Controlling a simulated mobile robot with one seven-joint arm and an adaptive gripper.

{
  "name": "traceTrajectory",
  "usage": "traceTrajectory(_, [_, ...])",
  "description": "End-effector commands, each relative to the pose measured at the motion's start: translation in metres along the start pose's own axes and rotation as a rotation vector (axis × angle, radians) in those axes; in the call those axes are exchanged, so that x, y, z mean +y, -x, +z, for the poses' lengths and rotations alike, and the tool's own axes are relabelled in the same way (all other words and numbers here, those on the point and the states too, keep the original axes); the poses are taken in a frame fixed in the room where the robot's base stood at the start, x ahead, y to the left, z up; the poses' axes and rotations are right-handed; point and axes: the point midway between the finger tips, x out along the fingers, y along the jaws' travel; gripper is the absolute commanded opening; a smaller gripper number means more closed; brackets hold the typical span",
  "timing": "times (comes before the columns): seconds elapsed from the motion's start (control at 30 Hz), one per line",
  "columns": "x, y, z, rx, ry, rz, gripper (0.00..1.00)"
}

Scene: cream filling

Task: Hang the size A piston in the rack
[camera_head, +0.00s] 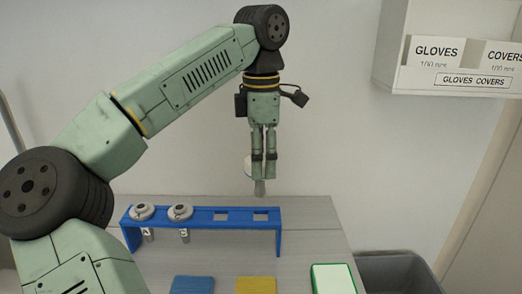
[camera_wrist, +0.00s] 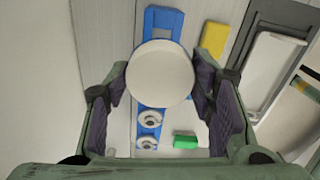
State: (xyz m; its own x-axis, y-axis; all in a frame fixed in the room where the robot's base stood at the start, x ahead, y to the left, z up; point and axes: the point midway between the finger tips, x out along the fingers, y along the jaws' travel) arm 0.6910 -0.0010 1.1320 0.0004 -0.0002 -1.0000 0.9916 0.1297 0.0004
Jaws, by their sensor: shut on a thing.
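In the wrist view the piston's round white top (camera_wrist: 160,75) sits between the two fingers and hides part of the rack. The blue rack (camera_head: 200,224) stands on the table. Two pistons hang in its left slots, one at the far left (camera_head: 142,212) and one beside it (camera_head: 180,212). The two right slots are empty. I cannot read the held piston's size mark.
A blue block (camera_head: 193,285), a yellow block (camera_head: 256,285) and a green-edged white box (camera_head: 333,279) lie in front of the rack. A grey bin (camera_head: 405,268) stands right of the table. A shelf with glove boxes (camera_head: 437,52) hangs at the upper right.

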Motion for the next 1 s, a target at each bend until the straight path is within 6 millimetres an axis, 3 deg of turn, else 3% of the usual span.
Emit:
traceTrajectory(0.6, [0.000, -0.041, 0.000, 0.000, 0.000, 0.000, 0.14])
traceTrajectory(1.0, [0.000, -0.044, 0.002, 0.000, 0.000, 0.000, 0.14])
